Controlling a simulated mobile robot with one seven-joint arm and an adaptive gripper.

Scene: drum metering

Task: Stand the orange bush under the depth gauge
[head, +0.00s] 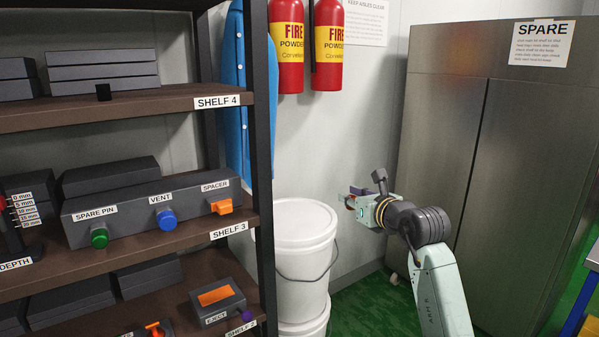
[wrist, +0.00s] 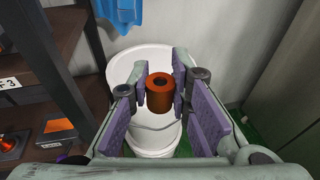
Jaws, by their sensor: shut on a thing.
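The orange bush (wrist: 160,95), a short cylinder with a dark hole in its top, is upright between the purple-padded fingers of my gripper (wrist: 161,88) in the wrist view. My gripper is shut on it and holds it in the air. In the head view my gripper (head: 356,204) is right of the shelf rack, near the white drum; the bush is too small there to make out well. The depth gauge (head: 18,213), with its mm scale and DEPTH label, stands at the far left on the SHELF 3 level, partly cut off by the picture edge.
The SHELF 3 board (head: 150,243) also bears a dark block (head: 130,213) with green, blue and orange knobs. The rack's dark post (head: 262,150) stands between gauge and gripper. White drums (head: 303,240) are stacked beside the rack. A grey cabinet (head: 500,150) stands at right.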

